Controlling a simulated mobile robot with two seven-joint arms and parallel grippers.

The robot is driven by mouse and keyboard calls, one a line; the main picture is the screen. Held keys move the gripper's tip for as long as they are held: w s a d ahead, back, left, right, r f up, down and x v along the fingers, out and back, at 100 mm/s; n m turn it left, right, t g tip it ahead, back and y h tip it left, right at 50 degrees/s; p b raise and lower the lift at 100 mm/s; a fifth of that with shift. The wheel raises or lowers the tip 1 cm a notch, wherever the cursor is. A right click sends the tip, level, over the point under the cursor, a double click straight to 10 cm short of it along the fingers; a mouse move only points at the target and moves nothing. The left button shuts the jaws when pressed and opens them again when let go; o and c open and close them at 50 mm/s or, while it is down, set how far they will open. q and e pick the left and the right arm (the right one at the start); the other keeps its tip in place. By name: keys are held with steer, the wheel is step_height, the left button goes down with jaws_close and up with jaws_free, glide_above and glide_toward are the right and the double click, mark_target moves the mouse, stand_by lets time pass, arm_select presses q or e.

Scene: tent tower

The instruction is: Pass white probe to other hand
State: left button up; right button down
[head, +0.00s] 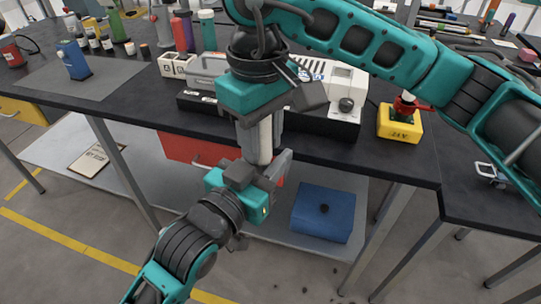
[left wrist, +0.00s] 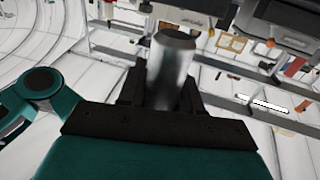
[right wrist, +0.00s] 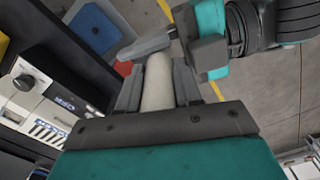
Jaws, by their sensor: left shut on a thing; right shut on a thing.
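The white probe (head: 265,141) stands roughly upright in the air in front of the bench, between my two grippers. My right gripper (head: 266,118) comes from above and is shut around its upper part; the right wrist view shows the pale shaft (right wrist: 157,84) between the fingers. My left gripper (head: 262,168) comes from below and is shut on its lower part. In the left wrist view a grey, metallic-looking cylinder end (left wrist: 172,65) stands between the fingers. Both ends of the probe are partly hidden by the grippers in the head view.
The black bench (head: 120,98) lies just behind, with a white device (head: 345,85), a yellow box with a red knob (head: 400,122) and several bottles. A blue box (head: 322,213) sits on the lower shelf. The floor in front is open.

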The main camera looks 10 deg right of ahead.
arm_select(q)
steer(key=shift+s+d, duration=0.15)
steer(key=shift+d, duration=0.05)
steer(key=c, duration=0.3)
arm_select(e)
steer(key=shift+w+a, duration=0.1)
arm_select(q)
steer(key=shift+r, duration=0.1)
jaws_close()
arm_select(e)
steer(key=c, duration=1.1)
jaws_free()
steer(key=shift+c, duration=0.2)
arm_select(q)
steer(key=shift+a, duration=0.1)
arm_select(e)
steer(key=o, duration=0.5)
steer(key=shift+c, duration=0.2)
